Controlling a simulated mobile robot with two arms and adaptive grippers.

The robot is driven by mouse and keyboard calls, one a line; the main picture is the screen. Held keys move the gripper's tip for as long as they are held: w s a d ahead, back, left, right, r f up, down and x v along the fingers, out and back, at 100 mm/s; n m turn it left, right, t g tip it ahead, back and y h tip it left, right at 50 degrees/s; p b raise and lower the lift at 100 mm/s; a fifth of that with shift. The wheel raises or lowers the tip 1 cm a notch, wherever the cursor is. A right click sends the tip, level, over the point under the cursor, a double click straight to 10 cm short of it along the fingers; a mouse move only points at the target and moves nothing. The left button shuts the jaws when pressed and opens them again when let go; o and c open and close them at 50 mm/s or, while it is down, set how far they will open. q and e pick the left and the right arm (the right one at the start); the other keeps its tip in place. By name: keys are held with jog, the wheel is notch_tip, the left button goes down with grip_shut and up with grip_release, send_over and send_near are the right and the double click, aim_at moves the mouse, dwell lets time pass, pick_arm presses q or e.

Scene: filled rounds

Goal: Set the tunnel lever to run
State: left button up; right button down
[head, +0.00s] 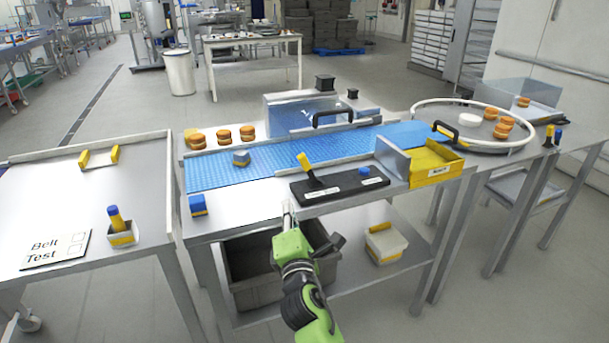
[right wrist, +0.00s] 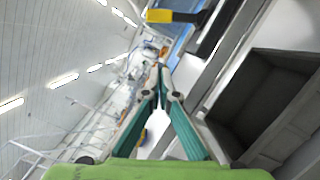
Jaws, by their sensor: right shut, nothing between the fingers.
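The black control panel (head: 342,188) lies on the near edge of the conveyor table. Its lever with a yellow handle (head: 306,167) leans toward the upper left. White labels on the panel are too small to read. My left gripper is not in view.
A blue belt (head: 270,160) with a blue-grey block (head: 240,157) runs behind the panel under the metal tunnel (head: 310,113). A yellow bin (head: 435,164) stands right of the panel. A grey crate (head: 250,283) is below.

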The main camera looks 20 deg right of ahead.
aim_at(308, 170)
jog(key=shift+r, duration=0.35)
jog(key=x, duration=1)
jog(key=shift+w, duration=0.1)
jog(key=d+p, duration=0.1)
jog(key=d+r+p, duration=0.1)
jog(key=d, duration=0.1)
jog(key=shift+r, duration=0.35)
jog(key=shift+d+p, duration=0.3)
jog(key=shift+d, duration=0.05)
